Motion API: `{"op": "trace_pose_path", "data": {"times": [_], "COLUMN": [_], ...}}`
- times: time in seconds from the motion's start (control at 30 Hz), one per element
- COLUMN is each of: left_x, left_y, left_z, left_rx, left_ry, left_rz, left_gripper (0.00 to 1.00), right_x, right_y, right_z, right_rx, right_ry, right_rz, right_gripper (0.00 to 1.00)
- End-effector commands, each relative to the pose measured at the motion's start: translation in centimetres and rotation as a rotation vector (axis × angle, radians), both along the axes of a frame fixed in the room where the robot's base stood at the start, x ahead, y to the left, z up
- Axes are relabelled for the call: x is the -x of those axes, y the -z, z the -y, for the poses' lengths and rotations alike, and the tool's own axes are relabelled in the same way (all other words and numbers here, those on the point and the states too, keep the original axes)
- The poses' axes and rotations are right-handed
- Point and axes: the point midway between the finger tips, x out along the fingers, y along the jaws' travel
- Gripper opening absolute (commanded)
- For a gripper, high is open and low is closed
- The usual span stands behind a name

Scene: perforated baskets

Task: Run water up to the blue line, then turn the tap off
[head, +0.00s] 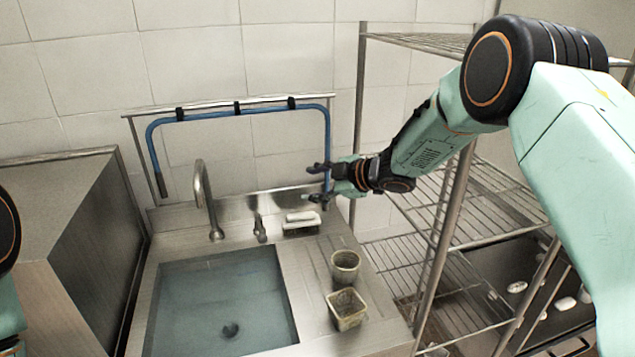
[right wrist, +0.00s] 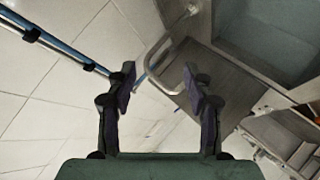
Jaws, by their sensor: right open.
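The sink basin (head: 222,303) has a bluish, see-through look like standing water over the dark drain. I cannot make out a blue line on its walls. The curved metal spout (head: 203,195) stands behind the basin, and no stream shows under it. A small metal tap handle (head: 260,230) stands to its right. My right gripper (head: 314,183) is open and empty, above and to the right of the handle, apart from it. In the right wrist view its two fingers (right wrist: 160,90) are spread, with the basin (right wrist: 262,42) at upper right. My left gripper is outside the views.
A white brush or sponge (head: 301,217) lies behind the drainboard. Two small baskets (head: 345,266) (head: 347,310) stand on the drainboard. A blue hose (head: 215,113) hangs on a rail at the wall. A wire shelf rack (head: 440,205) stands close on the right.

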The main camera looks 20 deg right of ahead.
Motion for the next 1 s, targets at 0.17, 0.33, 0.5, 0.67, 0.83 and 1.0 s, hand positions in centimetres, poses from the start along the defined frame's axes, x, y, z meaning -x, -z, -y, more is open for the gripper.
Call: {"op": "trace_pose_path", "data": {"times": [0.17,0.33,0.5,0.67,0.83,1.0], "left_x": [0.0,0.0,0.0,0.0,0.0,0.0], "left_y": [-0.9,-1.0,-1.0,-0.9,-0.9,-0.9], "left_z": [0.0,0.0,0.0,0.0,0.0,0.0], "left_rx": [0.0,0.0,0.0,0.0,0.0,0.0], "left_ry": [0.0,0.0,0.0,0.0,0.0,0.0], "left_rz": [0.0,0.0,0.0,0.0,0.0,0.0], "left_gripper": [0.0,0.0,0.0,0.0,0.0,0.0], "right_x": [0.6,0.7,0.7,1.1,5.5,13.6], "right_y": [0.4,0.6,0.6,1.3,7.3,15.1], "right_z": [-0.3,-0.3,-0.3,-0.5,-1.6,-2.1], "right_rx": [-0.024,-0.033,-0.033,-0.043,-0.148,-0.269], "right_ry": [0.018,0.025,0.025,0.034,0.138,0.347], "right_rz": [-0.033,-0.044,-0.044,-0.061,-0.233,-0.489], "right_gripper": [0.52,0.52,0.52,0.52,0.52,0.52]}}
